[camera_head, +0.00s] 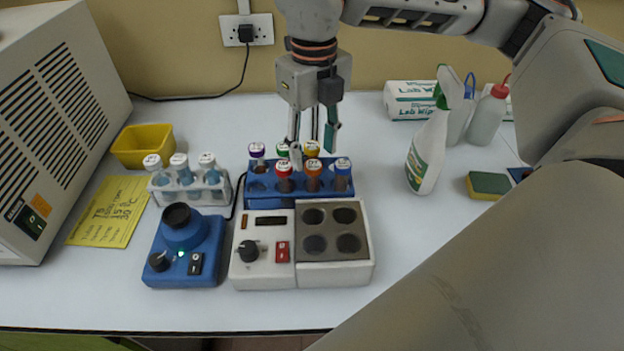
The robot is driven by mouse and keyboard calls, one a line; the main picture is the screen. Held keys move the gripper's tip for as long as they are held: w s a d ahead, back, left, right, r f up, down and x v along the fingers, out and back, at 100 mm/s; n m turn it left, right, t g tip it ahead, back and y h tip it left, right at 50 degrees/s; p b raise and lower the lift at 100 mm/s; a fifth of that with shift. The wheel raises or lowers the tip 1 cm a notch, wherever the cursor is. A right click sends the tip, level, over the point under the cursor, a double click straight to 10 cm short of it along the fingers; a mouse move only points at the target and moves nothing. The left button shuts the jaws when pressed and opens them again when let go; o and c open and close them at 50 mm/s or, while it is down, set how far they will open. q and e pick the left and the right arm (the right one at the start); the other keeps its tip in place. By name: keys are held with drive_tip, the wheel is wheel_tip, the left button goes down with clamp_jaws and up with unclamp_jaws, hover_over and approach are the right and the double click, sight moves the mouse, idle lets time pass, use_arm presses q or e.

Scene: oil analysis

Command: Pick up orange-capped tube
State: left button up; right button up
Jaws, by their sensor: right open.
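The orange-capped tube (313,172) stands upright in the front row of a blue rack (262,201), between a red-capped tube (284,172) and a blue-capped tube (342,171). Purple-, green- and yellow-capped tubes stand in the row behind. My right gripper (314,138) points down over the rack with its fingers apart and empty. My left gripper is not in view.
A white block heater with four wells, or several, (334,270) and a blue mixer (185,262) stand in front. A white rack of bottles (215,195) is left of the blue rack. A spray bottle (424,160) and sponge (488,185) are at right. A large machine (60,110) fills the left.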

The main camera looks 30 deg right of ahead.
sight(313, 165)
wheel_tip(313, 165, down, 6)
idle(0.4)
drive_tip(key=shift+c, duration=0.4)
drive_tip(key=c, duration=1.1)
